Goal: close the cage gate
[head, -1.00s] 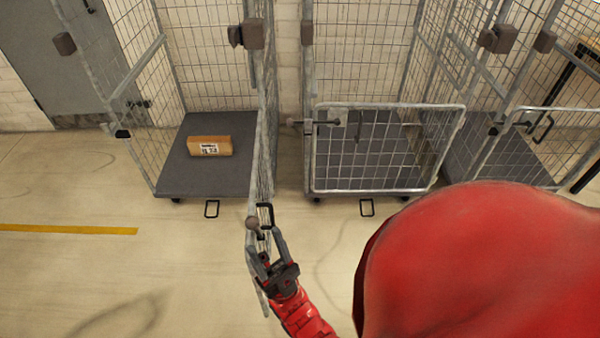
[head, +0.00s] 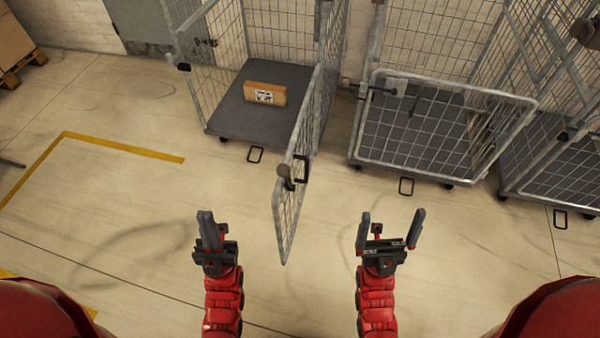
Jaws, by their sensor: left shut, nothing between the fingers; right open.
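The left cage (head: 262,118) stands with its wire gate (head: 294,200) swung open, sticking out toward me from the cage's right front edge. The gate carries a dark latch handle (head: 300,170) and a round grey knob near its outer end. A brown box with a white label (head: 265,93) lies on the cage's grey floor. My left gripper (head: 206,217) is shut and empty, to the left of the gate and apart from it. My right gripper (head: 390,228) is open and empty, to the right of the gate and apart from it.
A second cage (head: 440,125) with its front gate shut stands to the right, and another cage (head: 555,165) stands beyond it. Yellow tape (head: 125,146) marks the floor at the left. A pallet with boxes (head: 15,45) is at the far left. Floor before the cages is clear.

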